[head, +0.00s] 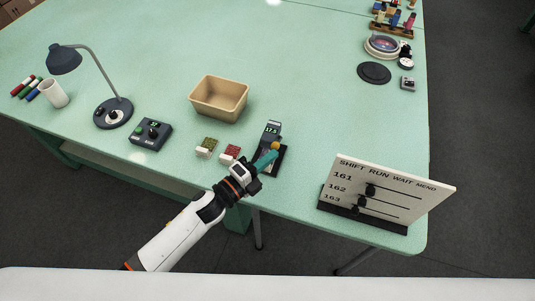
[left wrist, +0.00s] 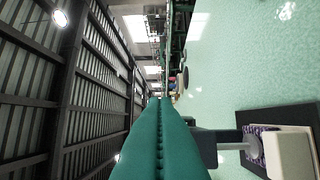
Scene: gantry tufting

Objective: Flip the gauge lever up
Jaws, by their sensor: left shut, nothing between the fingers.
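The gauge (head: 272,130) is a small dark upright device with a green readout, standing on a dark base near the table's front edge. A yellow-orange knob (head: 275,146), apparently the lever's end, shows low on its front. My left gripper (head: 266,159) is shut and empty, its teal fingers pointing at the knob from the front left. I cannot tell whether they touch it. In the left wrist view the shut teal fingers (left wrist: 160,110) fill the middle. The gauge's dark base (left wrist: 285,115) lies right of them, with a grey rod (left wrist: 235,146) and a pale block. My right gripper is out of view.
Red (head: 230,153) and green (head: 206,147) sample blocks lie just left of the gauge. A tan bin (head: 218,98) stands behind. A control box (head: 151,134) and lamp (head: 113,113) are left, a slotted board (head: 390,188) right. The table's middle is mostly clear.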

